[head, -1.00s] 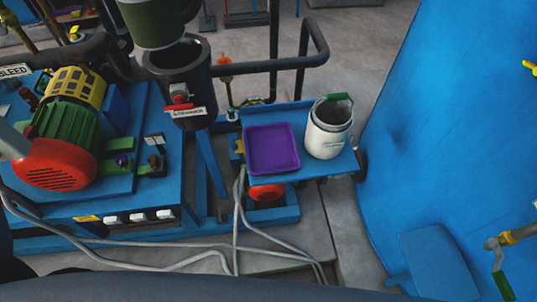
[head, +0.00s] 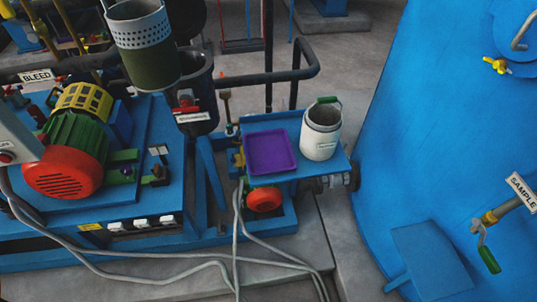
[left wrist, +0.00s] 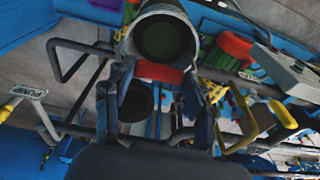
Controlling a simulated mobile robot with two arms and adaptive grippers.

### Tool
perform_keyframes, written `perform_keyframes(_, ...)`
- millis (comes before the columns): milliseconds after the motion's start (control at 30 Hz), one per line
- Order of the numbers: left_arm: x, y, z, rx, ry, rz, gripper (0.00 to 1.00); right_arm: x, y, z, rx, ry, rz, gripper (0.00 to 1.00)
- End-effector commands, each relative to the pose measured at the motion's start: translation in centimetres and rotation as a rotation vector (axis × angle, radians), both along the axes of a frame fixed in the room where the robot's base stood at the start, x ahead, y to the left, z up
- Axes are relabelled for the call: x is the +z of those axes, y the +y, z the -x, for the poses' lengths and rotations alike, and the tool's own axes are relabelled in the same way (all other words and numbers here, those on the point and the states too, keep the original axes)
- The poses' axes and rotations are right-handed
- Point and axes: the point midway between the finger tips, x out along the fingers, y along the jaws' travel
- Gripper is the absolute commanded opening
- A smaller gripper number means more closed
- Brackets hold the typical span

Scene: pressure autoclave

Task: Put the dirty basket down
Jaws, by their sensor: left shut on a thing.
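The dirty basket (head: 143,45) is a cylinder with a pale perforated upper band and a dark green lower part. It hangs upright at the upper left of the head view, overlapping the dark strainer pot (head: 198,88). In the left wrist view the basket's round rim (left wrist: 128,38) faces me. My left gripper (left wrist: 160,80) is shut, with a red piece at the basket's near side between its fingers. The exact grip point is hard to see. My right gripper is not in view.
A purple tray (head: 271,152) lies empty on a blue stand (head: 318,172), beside a white bucket (head: 320,140) with a green handle. A red-green-yellow motor (head: 68,150) stands left. A dark pipe rail (head: 285,76) runs behind. A large blue vessel (head: 410,170) fills the right.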

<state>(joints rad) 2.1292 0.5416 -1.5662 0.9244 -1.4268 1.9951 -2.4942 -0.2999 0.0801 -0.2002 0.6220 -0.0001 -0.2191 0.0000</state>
Motion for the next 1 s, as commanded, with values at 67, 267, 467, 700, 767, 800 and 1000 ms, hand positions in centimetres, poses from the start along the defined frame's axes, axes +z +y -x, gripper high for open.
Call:
perform_keyframes(67,-0.3,-0.1,0.3,-0.005,-0.002,0.0,0.0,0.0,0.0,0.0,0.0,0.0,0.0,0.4)
perform_keyframes(267,-2.0,-0.6,1.2,-0.019,-0.002,0.0,0.0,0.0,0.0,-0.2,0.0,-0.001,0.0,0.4)
perform_keyframes(467,-5.1,-1.6,3.1,-0.045,-0.001,-0.001,0.0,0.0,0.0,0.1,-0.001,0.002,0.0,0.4)
perform_keyframes(700,-11.4,-3.6,6.7,-0.094,0.001,0.001,0.0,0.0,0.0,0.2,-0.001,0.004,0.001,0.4)
perform_keyframes(767,-13.2,-4.2,7.8,-0.108,0.002,0.002,0.0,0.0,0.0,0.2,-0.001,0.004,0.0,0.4)
perform_keyframes(800,-14.6,-4.6,8.6,-0.118,0.003,0.001,0.0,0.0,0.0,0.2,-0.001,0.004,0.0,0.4)
perform_keyframes(1000,-20.2,-6.5,11.9,-0.164,0.002,0.002,0.0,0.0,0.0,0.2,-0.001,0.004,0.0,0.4)
